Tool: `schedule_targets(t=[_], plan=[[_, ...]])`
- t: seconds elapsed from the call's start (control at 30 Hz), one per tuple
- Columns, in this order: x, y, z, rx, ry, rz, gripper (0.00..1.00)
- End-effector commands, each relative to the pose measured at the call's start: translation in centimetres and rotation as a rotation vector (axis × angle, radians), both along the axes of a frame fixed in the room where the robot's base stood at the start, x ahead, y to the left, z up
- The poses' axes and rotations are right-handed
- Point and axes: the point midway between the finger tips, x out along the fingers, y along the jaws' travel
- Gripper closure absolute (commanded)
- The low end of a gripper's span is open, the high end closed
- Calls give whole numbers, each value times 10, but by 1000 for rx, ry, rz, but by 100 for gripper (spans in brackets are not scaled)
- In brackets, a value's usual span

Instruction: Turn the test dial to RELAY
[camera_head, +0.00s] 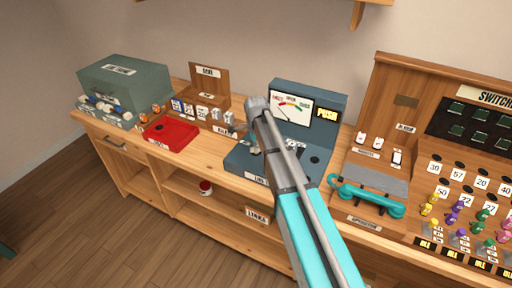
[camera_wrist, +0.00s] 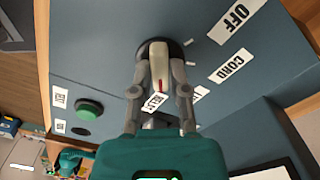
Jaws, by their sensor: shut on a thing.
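The test dial (camera_wrist: 158,55) is a pale, bar-shaped knob with a red mark, on a dark round base in the blue-grey panel (camera_wrist: 100,45). My gripper (camera_wrist: 160,72) is shut on the knob, one finger on each side. The red mark points down in the wrist view, toward a small white label (camera_wrist: 155,102) seen between the fingers; its word is hard to read. The OFF label (camera_wrist: 234,17) and CORD label (camera_wrist: 233,67) lie to the right. Another label (camera_wrist: 199,94) is partly hidden by a finger. In the head view my arm hides the dial on the test set (camera_head: 240,160).
A green button (camera_wrist: 88,109) sits on the same panel. The test set's meter (camera_head: 292,107) stands behind. A teal handset (camera_head: 365,197) and the switchboard (camera_head: 470,140) are at right. A red tray (camera_head: 171,133) and grey-green case (camera_head: 125,82) are at left.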

Motion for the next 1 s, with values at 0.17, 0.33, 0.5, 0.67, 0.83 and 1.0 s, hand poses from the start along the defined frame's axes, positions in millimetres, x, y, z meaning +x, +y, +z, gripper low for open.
schedule_targets(t=[0.17,0.33,0.5,0.67,0.83,1.0], plan=[[-1,0,0,1,2,-118,100],[-1,0,0,1,2,-190,100],[-1,0,0,1,1,-221,100],[-1,0,0,1,1,-227,100],[-1,0,0,1,1,-226,100],[0,0,0,1,1,-226,56]])
